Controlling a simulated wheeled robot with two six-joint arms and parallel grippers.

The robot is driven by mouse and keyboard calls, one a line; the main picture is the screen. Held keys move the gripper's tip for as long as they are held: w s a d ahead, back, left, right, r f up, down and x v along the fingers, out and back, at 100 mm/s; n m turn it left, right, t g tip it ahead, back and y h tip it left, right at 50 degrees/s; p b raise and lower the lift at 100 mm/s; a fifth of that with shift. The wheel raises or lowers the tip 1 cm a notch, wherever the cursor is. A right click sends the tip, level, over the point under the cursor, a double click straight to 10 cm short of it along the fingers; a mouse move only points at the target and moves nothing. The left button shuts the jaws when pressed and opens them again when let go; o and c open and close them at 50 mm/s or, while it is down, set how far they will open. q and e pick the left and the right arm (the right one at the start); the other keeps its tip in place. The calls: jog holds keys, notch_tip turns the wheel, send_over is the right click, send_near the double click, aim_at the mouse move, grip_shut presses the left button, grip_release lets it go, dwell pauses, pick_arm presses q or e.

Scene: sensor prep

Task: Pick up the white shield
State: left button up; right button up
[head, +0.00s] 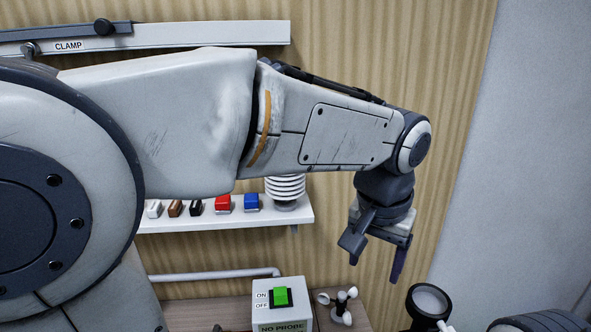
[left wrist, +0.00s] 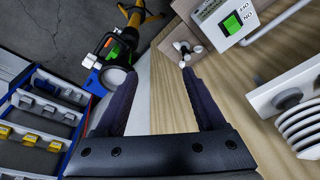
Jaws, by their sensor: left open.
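The white shield (head: 286,187), a stack of white ribbed plates on a grey base, stands upright on the right end of the white wall shelf (head: 305,215). My left arm covers its top in the head view. In the left wrist view the shield (left wrist: 301,128) shows at the right edge, partly cut off, outside the fingers. My left gripper (head: 372,256) is open and empty, to the right of the shield and lower than it, pointing down. Its two fingers (left wrist: 160,80) stand apart with nothing between them. My right gripper is not seen.
Small coloured blocks (head: 222,204) line the shelf left of the shield. Below are a switch box (head: 283,316) with a green button and a small cup anemometer (head: 342,306). A round-lensed device (left wrist: 113,77) and a bin rack (left wrist: 45,110) show in the left wrist view.

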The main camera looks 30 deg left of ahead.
pick_arm(q)
jog(key=w+a+r+n+t+y+p, duration=0.15)
jog(key=w+a+r+n, duration=0.35)
jog(key=w+a+r, duration=0.5)
notch_tip(320, 180, up, 10)
jog(key=f+n+y+p, duration=0.1)
jog(key=n+y, duration=0.2)
jog(key=n, duration=0.2)
send_over(285, 179)
jog(key=d, duration=0.2)
jog(key=x, duration=0.3)
jog(key=shift+w+a, duration=0.2)
jog(key=shift+a, duration=0.05)
jog(key=p+x, duration=0.2)
jog(key=x, duration=0.3)
jog(key=shift+f+p, duration=0.2)
jog(key=shift+p, duration=0.1)
jog(key=shift+w+f, duration=0.1)
jog(key=shift+f, duration=0.15)
grip_shut()
jog(key=shift+r, duration=0.1)
